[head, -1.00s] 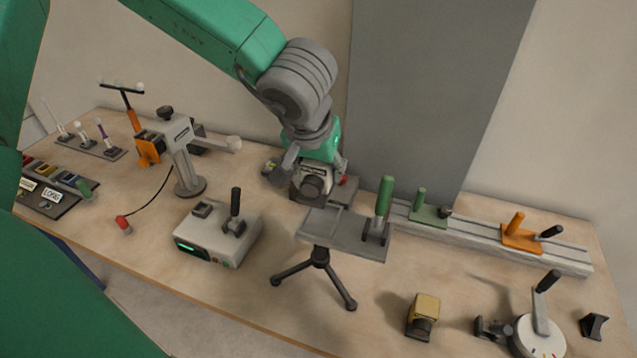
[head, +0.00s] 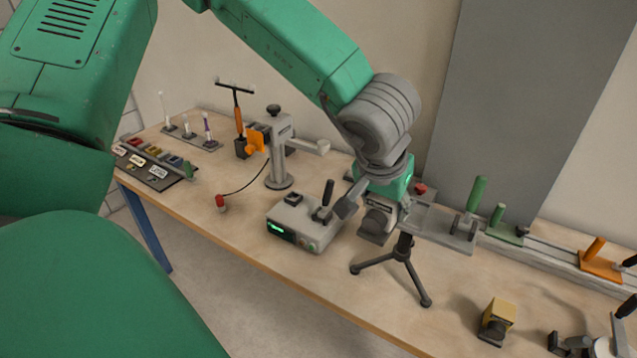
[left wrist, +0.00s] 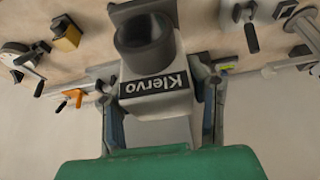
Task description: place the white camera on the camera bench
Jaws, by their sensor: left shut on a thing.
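My left gripper (head: 376,197) is shut on the white camera (head: 380,213), whose dark lens faces the front. In the left wrist view the camera (left wrist: 155,106) sits between both fingers, with a black "Klervo" label below its lens. The fingers partly hide its sides. The camera overlaps the plate's left end in the head view; touching or apart is unclear. My right gripper is not in view.
A grey console (head: 296,222) with a black lever stands close left of the camera. A grey post stand (head: 279,160) is behind it. A long rail (head: 555,250) carries green and orange mounts at right. A yellow block (head: 498,318) lies near the front edge.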

